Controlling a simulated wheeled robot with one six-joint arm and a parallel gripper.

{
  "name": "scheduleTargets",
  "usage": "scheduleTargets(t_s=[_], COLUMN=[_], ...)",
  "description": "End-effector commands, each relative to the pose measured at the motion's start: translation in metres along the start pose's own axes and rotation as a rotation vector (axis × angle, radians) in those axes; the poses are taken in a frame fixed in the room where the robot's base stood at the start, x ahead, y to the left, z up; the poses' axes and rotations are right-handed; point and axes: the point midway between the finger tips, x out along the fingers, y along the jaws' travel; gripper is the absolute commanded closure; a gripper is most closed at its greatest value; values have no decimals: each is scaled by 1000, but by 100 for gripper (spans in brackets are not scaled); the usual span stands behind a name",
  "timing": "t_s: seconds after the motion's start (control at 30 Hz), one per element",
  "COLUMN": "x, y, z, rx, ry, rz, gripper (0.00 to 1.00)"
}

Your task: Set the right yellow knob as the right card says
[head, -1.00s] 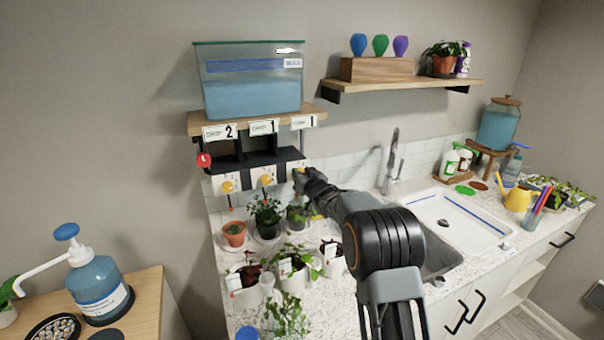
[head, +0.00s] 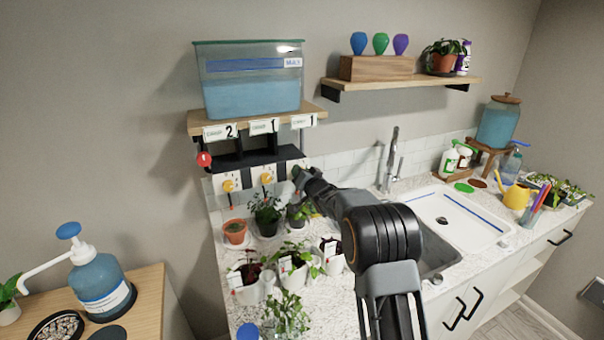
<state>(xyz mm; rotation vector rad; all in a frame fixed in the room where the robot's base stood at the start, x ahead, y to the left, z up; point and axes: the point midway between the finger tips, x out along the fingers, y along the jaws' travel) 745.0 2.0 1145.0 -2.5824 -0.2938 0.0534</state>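Three white cards hang along the shelf edge under the water tank: the left card (head: 220,131) reads 2, the middle card (head: 264,126) reads 1, and the right card (head: 304,121) reads 1. Below are white dial plates with yellow knobs. The left yellow knob (head: 228,186) and the middle yellow knob (head: 267,179) show clearly. My gripper (head: 299,172) is at the right dial plate, in front of the right yellow knob. That knob is hidden behind my gripper, so its setting does not show. The fingers are too small and dark to tell open from shut.
The water tank (head: 248,88) stands on the shelf above the dials. Several potted plants crowd the counter just below my gripper, including a terracotta pot (head: 235,232). A red round tag (head: 204,160) hangs at the left. The sink (head: 455,215) lies to the right.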

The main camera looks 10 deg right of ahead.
Motion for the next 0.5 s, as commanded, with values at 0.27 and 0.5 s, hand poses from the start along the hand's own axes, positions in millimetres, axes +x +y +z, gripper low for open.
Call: scheduleTargets(t_s=[0.27,0.5], x=[0,0], y=[0,0], z=[0,0], rx=[-1,-1], ry=[1,1], rz=[-1,-1], gripper=[62,40])
